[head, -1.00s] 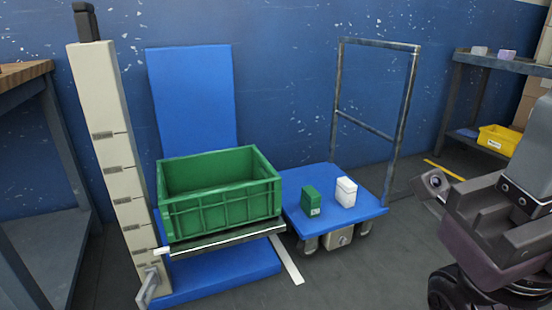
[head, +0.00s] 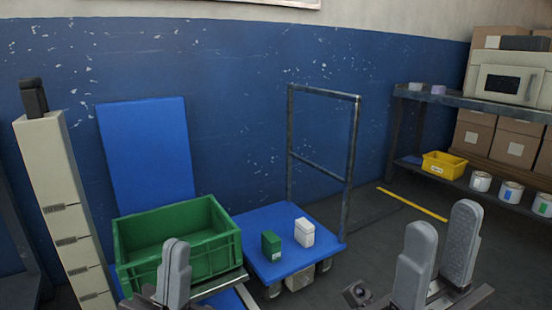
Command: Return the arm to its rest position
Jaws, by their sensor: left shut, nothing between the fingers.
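My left gripper (head: 174,247) shows at the bottom left, fingers upright and together, empty. It overlaps the front of the green crate (head: 218,240) in the picture; I cannot tell the gap in depth. My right gripper (head: 443,222) shows at the bottom right, fingers upright and apart, with nothing between them. Both grippers are in the foreground, and the lower parts of my arms are cut off by the bottom edge.
The crate stands on a lift with a pale column (head: 62,180). Beside it, a blue cart (head: 262,225) carries a green box (head: 271,243) and a white box (head: 304,232). A shelf (head: 478,103) with a yellow bin (head: 443,164) and several cans is at right. Floor is clear between cart and shelf.

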